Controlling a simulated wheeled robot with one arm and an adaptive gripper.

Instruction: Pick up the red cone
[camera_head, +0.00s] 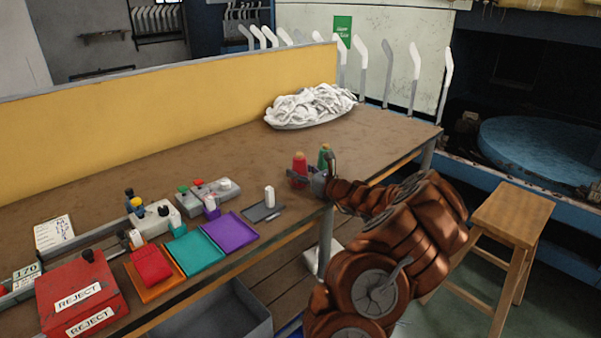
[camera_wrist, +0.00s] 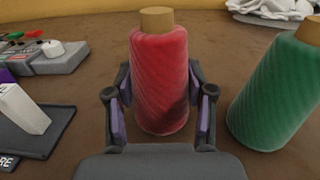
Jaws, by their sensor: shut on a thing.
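The red cone (camera_wrist: 160,75) is a spool of red thread with a tan top. It stands upright between the two fingers of my gripper (camera_wrist: 160,115) in the wrist view. The fingers are shut on its sides. In the head view the red cone (camera_head: 299,164) shows near the table's front edge, with my gripper (camera_head: 301,178) at it. The cone's lower part is partly hidden by the gripper there. I cannot tell whether its base touches the table.
A green cone (camera_wrist: 278,92) stands close on the right. A grey tray with a white block (camera_wrist: 22,108) is on the left. A pile of white socks (camera_head: 310,105) lies at the back. Coloured trays and a red reject box (camera_head: 80,290) are at the left. The table's middle is clear.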

